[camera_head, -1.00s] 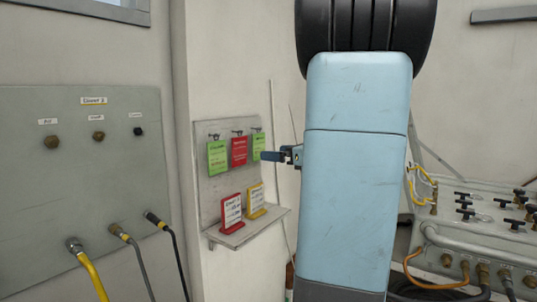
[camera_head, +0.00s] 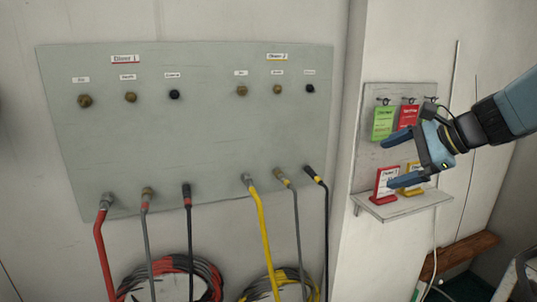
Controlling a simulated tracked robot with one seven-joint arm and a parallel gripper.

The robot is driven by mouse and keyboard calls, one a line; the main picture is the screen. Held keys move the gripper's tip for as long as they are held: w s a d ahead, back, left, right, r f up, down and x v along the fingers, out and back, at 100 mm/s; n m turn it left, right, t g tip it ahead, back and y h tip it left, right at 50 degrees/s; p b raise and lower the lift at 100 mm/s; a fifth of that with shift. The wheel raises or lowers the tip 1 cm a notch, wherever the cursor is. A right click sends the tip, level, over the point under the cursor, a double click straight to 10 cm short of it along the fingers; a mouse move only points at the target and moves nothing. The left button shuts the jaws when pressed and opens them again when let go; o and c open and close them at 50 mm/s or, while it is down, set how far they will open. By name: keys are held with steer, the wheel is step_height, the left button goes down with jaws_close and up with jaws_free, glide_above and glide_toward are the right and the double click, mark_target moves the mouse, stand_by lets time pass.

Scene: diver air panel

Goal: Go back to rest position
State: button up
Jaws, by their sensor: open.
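My gripper (camera_head: 388,162) is at the right in the head view, in front of the tag board and its shelf. Its two blue fingers are spread apart and point left, with nothing between them. My arm (camera_head: 515,95) enters from the right edge. Behind the gripper, a green tag (camera_head: 383,123) and a red tag (camera_head: 409,117) hang on the board (camera_head: 370,97); another green tag beside them is partly hidden by the gripper. A red card stand (camera_head: 386,183) and a yellow card stand (camera_head: 414,170), partly covered by a finger, stand on the shelf (camera_head: 400,208).
A grey wall panel (camera_head: 210,135) at the left holds two labelled sets of fittings and hoses. A red hose coil (camera_head: 205,272) and a yellow hose coil (camera_head: 253,291) hang below. A brown wooden bench (camera_head: 465,250) is at the lower right.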

steer(key=s+a+f+n+h, duration=0.2)
steer(key=s+n+h, duration=0.2)
steer(key=s+n, duration=0.2)
steer(key=s+a+f+n+g+h, duration=0.1)
steer(key=s+a+n+h, duration=0.1)
steer(key=s+n, duration=0.4)
steer(key=n+h, duration=0.1)
steer(key=n, duration=0.3)
steer(key=shift+s+a+f+n+g+h, duration=0.25)
steer(key=shift+a+f+n+g+h, duration=0.05)
steer(key=shift+f+n+h, duration=0.1)
stand_by(5.7)
